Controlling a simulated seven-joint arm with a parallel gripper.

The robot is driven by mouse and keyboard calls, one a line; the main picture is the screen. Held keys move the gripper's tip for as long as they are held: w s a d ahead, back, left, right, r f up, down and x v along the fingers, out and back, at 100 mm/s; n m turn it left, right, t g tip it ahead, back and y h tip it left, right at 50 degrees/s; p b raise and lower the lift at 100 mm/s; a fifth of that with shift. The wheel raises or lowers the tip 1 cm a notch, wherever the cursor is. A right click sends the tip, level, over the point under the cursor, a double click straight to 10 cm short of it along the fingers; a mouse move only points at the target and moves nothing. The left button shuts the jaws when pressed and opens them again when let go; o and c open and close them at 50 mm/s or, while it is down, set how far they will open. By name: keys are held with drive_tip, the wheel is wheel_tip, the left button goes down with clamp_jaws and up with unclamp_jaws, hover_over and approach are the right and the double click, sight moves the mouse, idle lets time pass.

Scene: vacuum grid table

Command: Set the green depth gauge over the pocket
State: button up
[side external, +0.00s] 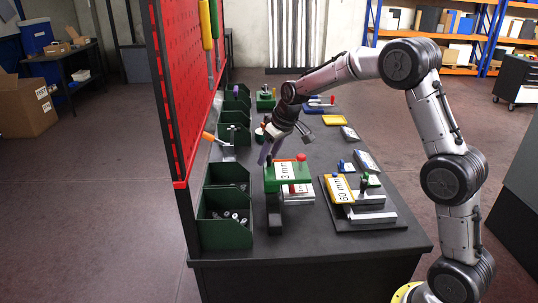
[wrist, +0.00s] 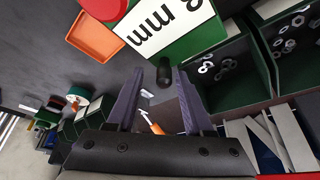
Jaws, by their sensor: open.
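The green depth gauge (side external: 271,178) has a white "3 mm" label and a red knob; it sits near the front middle of the table. In the wrist view its green body (wrist: 205,38) and part of its label fill the top, with a dark peg (wrist: 165,72) at its near edge. My gripper (side external: 266,152) is open and empty, just behind and left of the gauge in the side view. In the wrist view its purple fingers (wrist: 156,75) are apart, with the dark peg between or just beyond their tips. I cannot make out the pocket.
Green bins (side external: 224,232) with metal parts line the left, below a red pegboard (side external: 170,90). A yellow "60 mm" gauge (side external: 341,190) stands on grey blocks to the right. An orange-handled tool (side external: 209,136) lies by the bins. Bare tabletop (side external: 310,240) shows in front.

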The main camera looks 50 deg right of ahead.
sight(282, 172)
drive_tip(key=shift+r, duration=0.1)
drive_tip(key=v, duration=1.3)
drive_tip(key=shift+r, duration=0.3)
drive_tip(key=shift+s, duration=0.1)
drive_tip(key=s+a+r+n+t, duration=0.1)
drive_tip(key=s+a+r, duration=0.3)
drive_tip(key=s, duration=0.4)
drive_tip(key=s+a+r+t, duration=0.1)
drive_tip(key=s+a+r, duration=0.25)
drive_tip(key=s, duration=0.45)
drive_tip(key=s+a+f+m+g, duration=0.1)
drive_tip(key=s+a+f, duration=0.1)
drive_tip(key=s+f, duration=1)
drive_tip(key=s, duration=0.3)
drive_tip(key=shift+s, duration=0.2)
